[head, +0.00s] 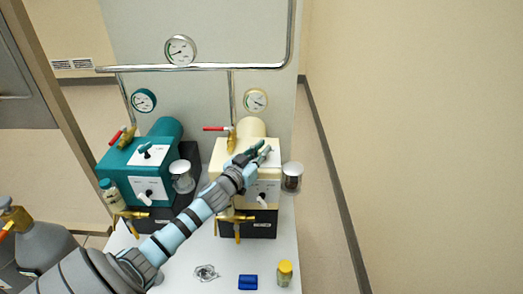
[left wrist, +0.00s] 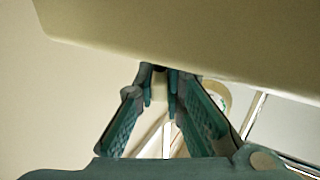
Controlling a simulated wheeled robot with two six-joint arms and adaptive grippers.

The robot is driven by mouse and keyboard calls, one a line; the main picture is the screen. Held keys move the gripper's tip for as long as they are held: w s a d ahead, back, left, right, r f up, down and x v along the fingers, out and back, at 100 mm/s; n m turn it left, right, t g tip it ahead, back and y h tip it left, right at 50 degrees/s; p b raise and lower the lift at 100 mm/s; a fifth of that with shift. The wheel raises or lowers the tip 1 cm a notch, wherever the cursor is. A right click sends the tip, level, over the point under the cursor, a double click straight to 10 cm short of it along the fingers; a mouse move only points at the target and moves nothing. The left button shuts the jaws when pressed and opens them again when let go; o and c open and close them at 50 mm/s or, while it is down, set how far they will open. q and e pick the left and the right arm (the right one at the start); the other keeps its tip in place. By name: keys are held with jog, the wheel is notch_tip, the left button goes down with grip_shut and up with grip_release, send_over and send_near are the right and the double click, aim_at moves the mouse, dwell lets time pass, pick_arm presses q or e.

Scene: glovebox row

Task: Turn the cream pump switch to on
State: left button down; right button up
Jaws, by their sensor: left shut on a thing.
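The cream pump (head: 222,150) stands on the bench, right of a teal pump. My left gripper (head: 262,152) reaches across its front to the pale plate near the top right. In the head view the gripper covers the spot where the switch sits, so the switch's position is hidden. In the left wrist view the fingers of my left gripper (left wrist: 160,92) converge on a small cream piece (left wrist: 159,82), which looks like the switch handle. They are shut on it, close under the pump's cream surface (left wrist: 170,35). My right gripper is not in view.
The teal pump (head: 120,157) has its own dark switch (head: 145,149). A glass jar (head: 292,176) stands right of the cream pump. A brass valve (head: 237,222) juts from its front. A blue block (head: 248,282) and a yellow-capped vial (head: 285,274) are at the front.

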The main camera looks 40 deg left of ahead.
pick_arm(q)
jog(key=c, duration=1.7)
grip_release()
jog(key=shift+s, duration=0.1)
jog(key=s, duration=0.4)
jog(key=s+d, duration=0.1)
jog(key=s, duration=0.6)
jog(key=shift+s+d, duration=0.2)
jog(key=shift+s, duration=0.2)
